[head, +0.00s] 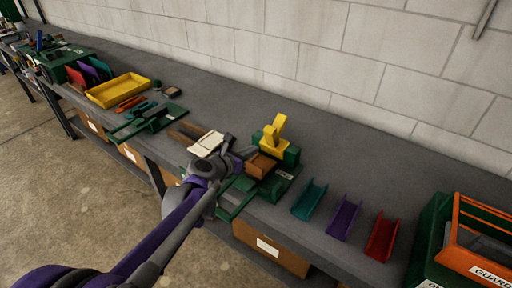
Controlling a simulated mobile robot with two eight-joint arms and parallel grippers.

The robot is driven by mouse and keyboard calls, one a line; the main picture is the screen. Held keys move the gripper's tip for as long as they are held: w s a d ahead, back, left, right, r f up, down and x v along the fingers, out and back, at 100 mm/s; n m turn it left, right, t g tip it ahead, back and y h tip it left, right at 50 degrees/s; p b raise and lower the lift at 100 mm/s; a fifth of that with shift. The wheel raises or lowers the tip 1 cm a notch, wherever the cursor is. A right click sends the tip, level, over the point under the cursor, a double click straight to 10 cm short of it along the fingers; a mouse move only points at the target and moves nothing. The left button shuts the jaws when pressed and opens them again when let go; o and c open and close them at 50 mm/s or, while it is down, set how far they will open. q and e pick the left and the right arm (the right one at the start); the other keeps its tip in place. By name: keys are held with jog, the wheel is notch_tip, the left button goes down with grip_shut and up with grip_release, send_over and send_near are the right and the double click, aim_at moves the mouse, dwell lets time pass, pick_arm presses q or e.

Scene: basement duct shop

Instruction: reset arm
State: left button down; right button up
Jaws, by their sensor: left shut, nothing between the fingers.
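My left arm, purple and grey, reaches in from the lower left of the head view. Its gripper (238,158) is shut and empty at the front of the grey workbench (330,130). It is beside a green fixture (280,182) that holds a brown block (260,165), with a yellow clamp-like part (273,133) behind. I cannot tell whether the gripper touches the fixture. My right gripper is not in view.
Teal (309,199), purple (344,217) and red (382,238) channel pieces lie right of the fixture. A green and orange bin (430,240) stands at far right. A yellow tray (118,89) is at left. The bench's back strip by the wall is clear.

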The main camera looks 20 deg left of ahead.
pick_arm(q)
jog(key=shift+r+v, duration=0.4)
jog(key=shift+v, duration=3.45)
jog(key=s+d+f+m+g, duration=0.3)
jog(key=s+f+m, duration=0.1)
jog(key=s+m, duration=0.4)
jog(key=s+d+f+m+g, duration=0.2)
jog(key=s+d+f+m, duration=0.3)
jog(key=m, duration=0.5)
jog(key=s+a+f+m+g+y, duration=0.1)
jog(key=s+a+f+m+y, duration=0.1)
jog(key=s+m, duration=0.4)
jog(key=s+a+f+m+g+y, duration=0.2)
jog(key=s+f+m, duration=0.2)
jog(key=s+m, duration=0.2)
jog(key=shift+s+a+m+y, duration=0.2)
jog(key=shift+a+m+y, duration=0.2)
jog(key=shift+m, duration=0.6)
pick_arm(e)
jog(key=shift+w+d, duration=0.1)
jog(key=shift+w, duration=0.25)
